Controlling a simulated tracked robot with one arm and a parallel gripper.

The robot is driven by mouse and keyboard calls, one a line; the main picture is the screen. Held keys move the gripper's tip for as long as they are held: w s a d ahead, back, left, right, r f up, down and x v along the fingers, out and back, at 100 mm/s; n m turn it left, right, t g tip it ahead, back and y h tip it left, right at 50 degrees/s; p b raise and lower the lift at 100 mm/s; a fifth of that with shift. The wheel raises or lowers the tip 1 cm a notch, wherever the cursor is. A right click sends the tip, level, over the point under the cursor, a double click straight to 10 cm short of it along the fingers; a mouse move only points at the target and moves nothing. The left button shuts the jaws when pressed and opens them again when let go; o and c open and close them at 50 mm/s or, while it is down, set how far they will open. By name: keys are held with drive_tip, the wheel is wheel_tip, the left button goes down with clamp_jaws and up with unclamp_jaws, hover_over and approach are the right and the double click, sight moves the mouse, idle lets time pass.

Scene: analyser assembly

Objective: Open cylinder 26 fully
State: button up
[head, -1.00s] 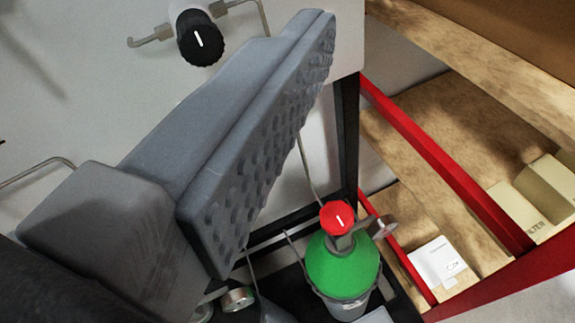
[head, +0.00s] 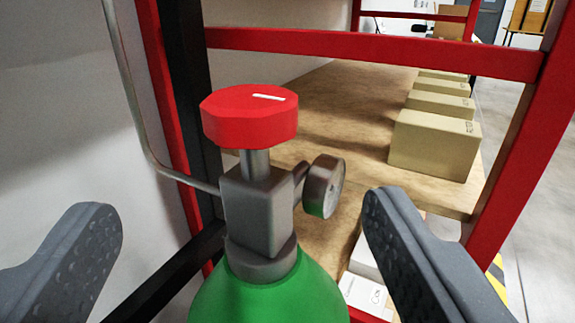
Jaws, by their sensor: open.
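A green gas cylinder (head: 268,296) stands upright in the middle of the head view, its lower part cut off by the frame. A grey valve body (head: 257,210) sits on top, with a round gauge (head: 325,186) on its right. Above it is a red knob (head: 250,118) with a white line mark pointing roughly left to right. No number on the cylinder is visible. My gripper (head: 240,222) is open and empty. One finger is at the left and one at the right, with the valve between them in the picture. Neither finger touches the knob.
A metal pipe (head: 131,90) runs down the grey wall to the valve. A black post (head: 184,90) stands behind it at left. A red frame (head: 380,54) and a wooden shelf with tan boxes (head: 434,145) lie behind and right.

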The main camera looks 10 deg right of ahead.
sight(256, 109)
drive_tip(key=w, duration=0.4)
drive_tip(key=w+b, duration=0.1)
drive_tip(key=w, duration=0.4)
drive_tip(key=w+d, duration=0.1)
drive_tip(key=w, duration=0.3)
drive_tip(key=shift+w+f+b, duration=0.1)
drive_tip(key=shift+w+b, duration=0.2)
drive_tip(key=c, duration=1)
drive_tip(key=shift+o, duration=0.4)
drive_tip(key=shift+d+f, duration=0.1)
drive_tip(key=shift+d, duration=0.3)
drive_tip(key=shift+a+b, duration=0.2)
drive_tip(key=shift+b, duration=0.1)
drive_tip(key=shift+c, duration=0.2)
